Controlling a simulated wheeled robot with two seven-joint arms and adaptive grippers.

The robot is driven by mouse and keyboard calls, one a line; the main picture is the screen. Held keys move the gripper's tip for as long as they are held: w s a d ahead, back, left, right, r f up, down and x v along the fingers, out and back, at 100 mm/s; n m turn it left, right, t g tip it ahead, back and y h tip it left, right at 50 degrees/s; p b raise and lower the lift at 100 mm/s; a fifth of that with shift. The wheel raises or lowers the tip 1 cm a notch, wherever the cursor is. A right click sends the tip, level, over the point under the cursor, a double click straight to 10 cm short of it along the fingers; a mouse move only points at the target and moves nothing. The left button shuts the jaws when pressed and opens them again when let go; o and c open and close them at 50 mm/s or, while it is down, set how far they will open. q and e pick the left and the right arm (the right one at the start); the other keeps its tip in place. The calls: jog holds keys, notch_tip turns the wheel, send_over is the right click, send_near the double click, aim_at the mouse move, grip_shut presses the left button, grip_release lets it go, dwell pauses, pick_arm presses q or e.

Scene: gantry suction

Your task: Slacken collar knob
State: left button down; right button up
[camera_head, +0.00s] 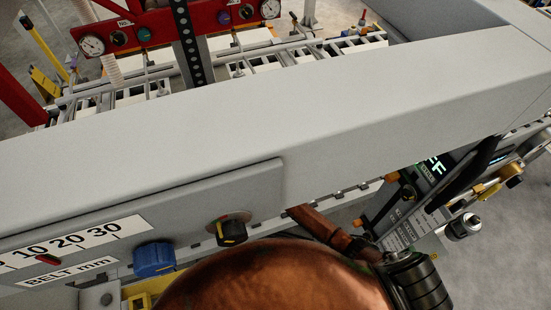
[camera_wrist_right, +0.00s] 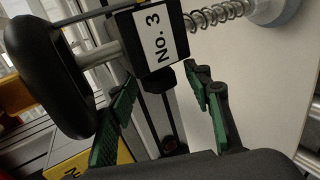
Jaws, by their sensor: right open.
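Just beyond the tips is a dark block with a white "No. 3" label (camera_wrist_right: 160,35). A grey rod (camera_wrist_right: 98,54) runs from the block to a large rounded black knob (camera_wrist_right: 45,65) at upper left, beside the left finger. I cannot tell for sure that this is the collar knob. A coil spring (camera_wrist_right: 220,14) extends from the block to the upper right. My left gripper is not in view.
In the head view, a grey beam (camera_head: 250,110) crosses the scene and hides much behind it. Its panel carries a blue knob (camera_head: 154,259), a black knob with a yellow mark (camera_head: 231,232) and a belt scale (camera_head: 70,245). A red gauge panel (camera_head: 180,25) stands behind.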

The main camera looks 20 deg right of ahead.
jog(key=v, duration=1.1)
jog(key=shift+s, duration=0.2)
jog(key=s+d+f+m+g, duration=0.1)
jog(key=s+d+m+g, duration=0.35)
jog(key=s, duration=0.75)
jog(key=s+d+f+m+g+h, duration=0.1)
jog(key=s+d+m, duration=0.4)
jog(key=s+m, duration=0.45)
jog(key=s+d+f+m+g, duration=0.1)
jog(key=s+d+m+g, duration=0.25)
jog(key=s, duration=0.95)
notch_tip(320, 180, down, 40)
jog(key=g+b, duration=0.1)
jog(key=b, duration=1.1)
jog(key=s+f+b, duration=0.4)
jog(key=s+f, duration=0.3)
jog(key=f, duration=0.3)
jog(key=s+f+g+b, duration=0.1)
jog(key=s+f+b, duration=0.3)
jog(key=s+f, duration=0.3)
jog(key=s+f+b, duration=0.4)
jog(key=s+f, duration=0.3)
jog(key=f, duration=0.7)
jog(key=shift+s+a+g, duration=0.15)
jog(key=shift+a+g, duration=0.15)
